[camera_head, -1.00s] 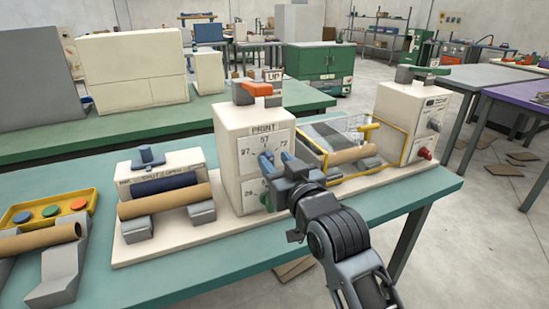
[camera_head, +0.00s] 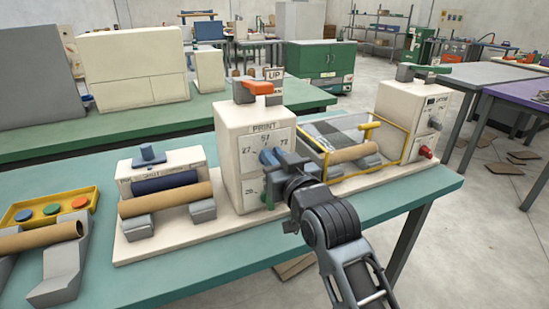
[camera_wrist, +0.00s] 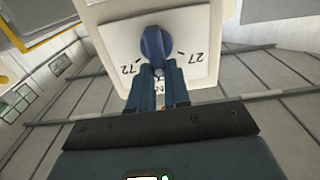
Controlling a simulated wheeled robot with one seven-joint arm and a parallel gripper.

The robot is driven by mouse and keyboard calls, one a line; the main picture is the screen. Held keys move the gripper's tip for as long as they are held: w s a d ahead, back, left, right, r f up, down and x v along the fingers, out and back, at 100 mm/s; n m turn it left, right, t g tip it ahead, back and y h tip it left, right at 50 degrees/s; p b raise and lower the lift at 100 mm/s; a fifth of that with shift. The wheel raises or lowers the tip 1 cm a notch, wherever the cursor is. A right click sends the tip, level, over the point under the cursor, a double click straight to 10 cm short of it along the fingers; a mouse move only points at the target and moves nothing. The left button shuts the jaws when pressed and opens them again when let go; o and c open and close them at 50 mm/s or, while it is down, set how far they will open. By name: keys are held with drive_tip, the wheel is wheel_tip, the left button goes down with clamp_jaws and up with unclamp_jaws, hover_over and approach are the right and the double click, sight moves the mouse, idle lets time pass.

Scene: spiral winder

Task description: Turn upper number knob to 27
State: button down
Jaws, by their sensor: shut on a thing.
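The white printing unit (camera_head: 240,160) stands on the bench with a PRINT label and a dial marked 27, 57 and 72. In the wrist view the upper number knob (camera_wrist: 152,42) is blue, in front of the white dial plate (camera_wrist: 198,62), with 72 at left and 27 at right. My gripper (camera_wrist: 160,68) is shut on the knob, with its blue fingers at its near end. In the head view my gripper (camera_head: 270,158) covers most of the knob, so I cannot tell which number it points to.
A lower dial with a green knob (camera_head: 266,198) sits just under my gripper, partly hidden. An orange-handled lever (camera_head: 257,88) tops the unit. A yellow frame with a cardboard roll (camera_head: 352,153) stands at right, a winder with another roll (camera_head: 165,201) at left.

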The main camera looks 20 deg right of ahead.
drive_tip(key=shift+n, duration=0.3)
drive_tip(key=n+p, duration=0.1)
drive_tip(key=n, duration=0.2)
drive_tip(key=a+n+p, duration=0.1)
drive_tip(key=n, duration=0.2)
drive_tip(key=n+p, duration=0.1)
drive_tip(key=n, duration=0.2)
drive_tip(key=shift+a+f, duration=0.35)
drive_tip(key=shift+a+f+n, duration=0.1)
drive_tip(key=shift+f+n, duration=0.15)
drive_tip(key=shift+n, duration=0.95)
drive_tip(key=shift+p, duration=0.3)
drive_tip(key=c, duration=1.1)
unclamp_jaws()
